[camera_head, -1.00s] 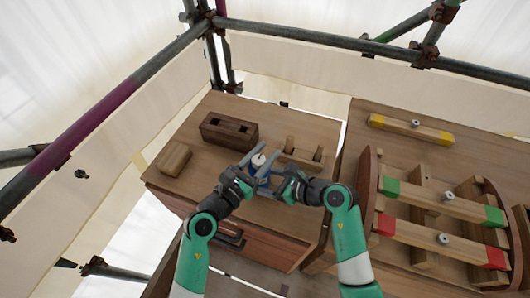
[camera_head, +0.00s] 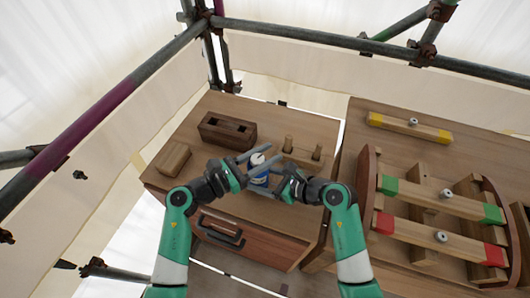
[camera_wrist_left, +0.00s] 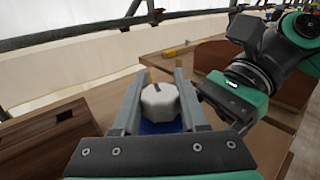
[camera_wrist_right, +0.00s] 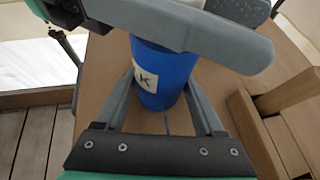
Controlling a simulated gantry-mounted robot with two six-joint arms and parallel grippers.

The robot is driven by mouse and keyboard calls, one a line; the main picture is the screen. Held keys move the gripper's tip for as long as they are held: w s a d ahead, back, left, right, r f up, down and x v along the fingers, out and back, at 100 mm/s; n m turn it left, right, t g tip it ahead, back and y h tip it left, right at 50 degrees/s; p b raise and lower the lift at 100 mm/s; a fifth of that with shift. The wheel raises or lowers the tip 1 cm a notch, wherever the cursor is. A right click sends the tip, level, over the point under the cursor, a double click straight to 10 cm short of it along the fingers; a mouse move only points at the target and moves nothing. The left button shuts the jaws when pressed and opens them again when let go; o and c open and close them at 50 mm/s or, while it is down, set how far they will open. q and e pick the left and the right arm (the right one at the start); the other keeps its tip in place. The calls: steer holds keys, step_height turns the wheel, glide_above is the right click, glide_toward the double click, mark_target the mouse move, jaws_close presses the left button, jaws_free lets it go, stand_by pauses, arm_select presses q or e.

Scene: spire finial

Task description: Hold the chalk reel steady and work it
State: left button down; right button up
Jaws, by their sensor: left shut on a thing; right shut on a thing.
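The chalk reel is upright on the left cabinet top, with a blue body (camera_head: 258,178) and a pale white knob (camera_head: 257,159) on top. My left gripper (camera_head: 259,158) is shut on the knob. In the left wrist view the knob (camera_wrist_left: 160,102) sits between the two fingers and has a dark notch mark. My right gripper (camera_head: 262,182) is shut on the blue body below. In the right wrist view the body (camera_wrist_right: 163,75) shows a pale label with a dark K, and a thin line hangs below it. A left gripper finger crosses over its top.
The right bench holds a rack with green- and red-ended bars (camera_head: 440,200).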

arm_select(q)
steer(key=shift+s+d+f+m+g+h, duration=0.1)
steer(key=shift+f+m+g+h, duration=0.1)
steer(key=shift+m+g+h, duration=0.65)
steer(key=shift+g, duration=0.55)
steer(key=shift+s+m+g, duration=0.2)
steer(key=shift+m+g, duration=0.05)
steer(key=shift+g, duration=0.05)
steer(key=shift+c, duration=2.2)
jaws_free()
steer(key=shift+r, duration=0.15)
steer(key=v, duration=1.2)
